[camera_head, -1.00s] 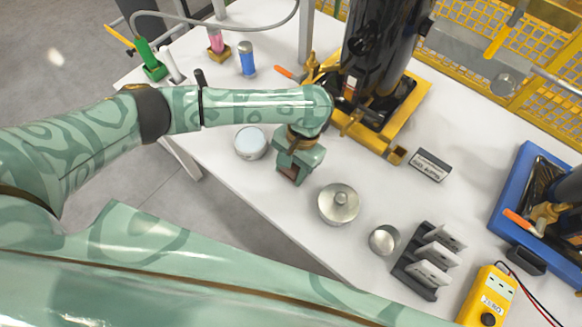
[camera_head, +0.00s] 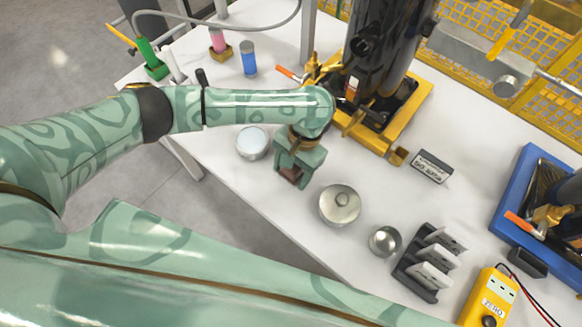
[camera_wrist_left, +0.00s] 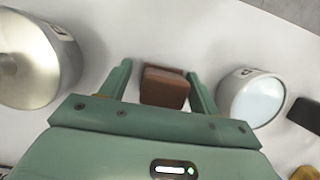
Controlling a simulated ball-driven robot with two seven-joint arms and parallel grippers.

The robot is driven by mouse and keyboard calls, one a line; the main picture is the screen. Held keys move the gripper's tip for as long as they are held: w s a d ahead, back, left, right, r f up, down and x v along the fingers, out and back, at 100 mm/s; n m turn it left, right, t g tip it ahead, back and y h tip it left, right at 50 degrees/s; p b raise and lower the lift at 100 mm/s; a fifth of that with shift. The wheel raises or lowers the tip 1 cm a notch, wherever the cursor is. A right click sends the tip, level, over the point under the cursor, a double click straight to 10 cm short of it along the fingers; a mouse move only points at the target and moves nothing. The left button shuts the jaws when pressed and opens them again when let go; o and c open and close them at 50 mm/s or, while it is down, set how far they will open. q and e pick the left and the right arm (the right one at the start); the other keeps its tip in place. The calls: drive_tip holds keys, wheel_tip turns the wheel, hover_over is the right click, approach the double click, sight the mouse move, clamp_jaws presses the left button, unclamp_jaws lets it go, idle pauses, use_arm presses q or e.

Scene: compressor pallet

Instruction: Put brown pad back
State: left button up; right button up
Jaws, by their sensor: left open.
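The brown pad (camera_wrist_left: 165,87) is a small brown block on the white table, between the two green fingers in the left wrist view. In the head view a little of the brown pad (camera_head: 290,174) shows under my left gripper (camera_head: 294,178). My left gripper (camera_wrist_left: 160,82) points down and is open, with its fingers on either side of the pad. A thin gap shows beside the pad on both sides. My right gripper is not in view.
A lidded metal pot (camera_head: 340,205) and a white round container (camera_head: 252,142) stand close on either side of the gripper. A small metal bowl (camera_head: 385,241), a dark rack (camera_head: 415,275) and a yellow meter (camera_head: 488,299) stand at the lower right. The yellow-based compressor (camera_head: 385,125) is behind.

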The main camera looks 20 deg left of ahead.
use_arm(q)
drive_tip(key=p+v, duration=0.5)
drive_tip(key=v, duration=0.7)
drive_tip(key=shift+r, duration=0.15)
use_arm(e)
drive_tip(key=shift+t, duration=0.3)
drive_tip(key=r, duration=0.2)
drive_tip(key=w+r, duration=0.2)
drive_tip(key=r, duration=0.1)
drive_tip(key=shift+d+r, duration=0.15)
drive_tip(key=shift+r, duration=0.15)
use_arm(q)
drive_tip(key=shift+d, duration=0.1)
